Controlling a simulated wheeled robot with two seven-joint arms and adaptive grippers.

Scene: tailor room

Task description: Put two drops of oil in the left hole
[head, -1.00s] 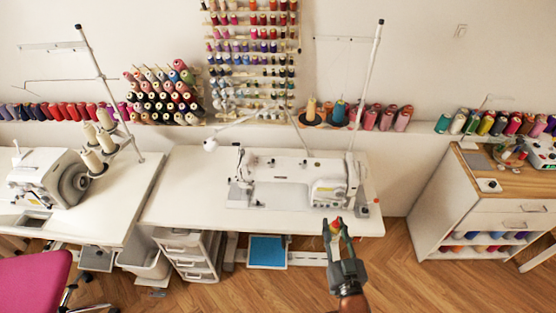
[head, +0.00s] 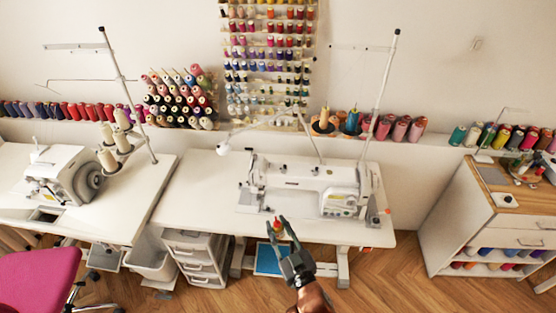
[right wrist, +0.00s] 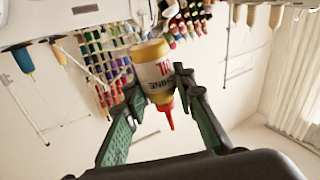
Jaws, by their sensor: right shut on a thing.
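The white sewing machine (head: 306,178) stands on the middle table. Its oil holes are too small to tell in the head view. In the right wrist view, the yellow and white oil bottle (right wrist: 154,70) is between the green-padded fingers (right wrist: 154,95). That view looks upside down, so the red nozzle seems to point upward. My left gripper is not in view.
The white table (head: 190,210) has bare room left of the machine. A thread stand pole (head: 380,95) rises behind the machine's right end. Another machine (head: 62,175) stands at left, a pink chair (head: 38,280) at lower left, and a cabinet (head: 480,225) at right.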

